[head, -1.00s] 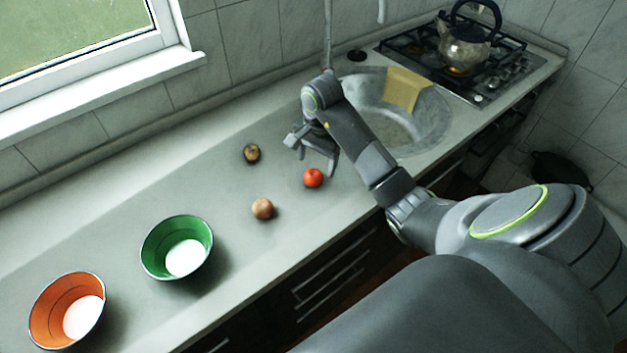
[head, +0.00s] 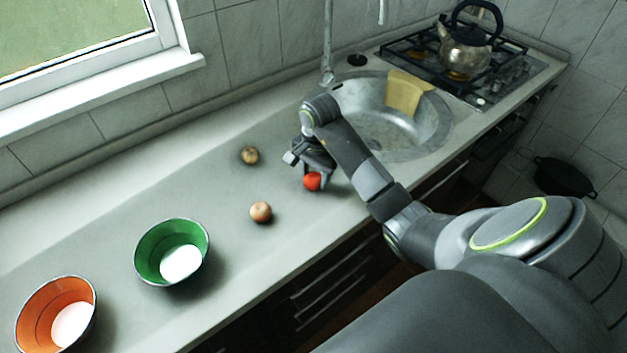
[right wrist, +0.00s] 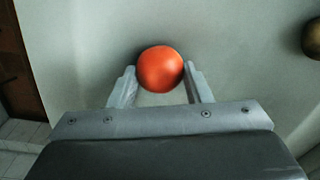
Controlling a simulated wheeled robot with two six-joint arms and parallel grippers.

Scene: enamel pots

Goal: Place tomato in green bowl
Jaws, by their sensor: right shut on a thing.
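The red tomato (head: 312,182) is on the counter in the head view, near the counter's front edge and left of the sink. My right gripper (head: 313,177) is over it, shut on it. In the right wrist view the tomato (right wrist: 160,69) sits between the two fingertips (right wrist: 160,78). The green bowl (head: 148,256) stands upright on the counter to the left, with a white bottom inside. My left gripper is not in view.
An orange bowl (head: 30,312) stands at the far left. An onion (head: 260,212) and a brownish round vegetable (head: 250,155) lie between the green bowl and my gripper. The sink (head: 425,135) and a stove with a kettle (head: 466,50) are to the right.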

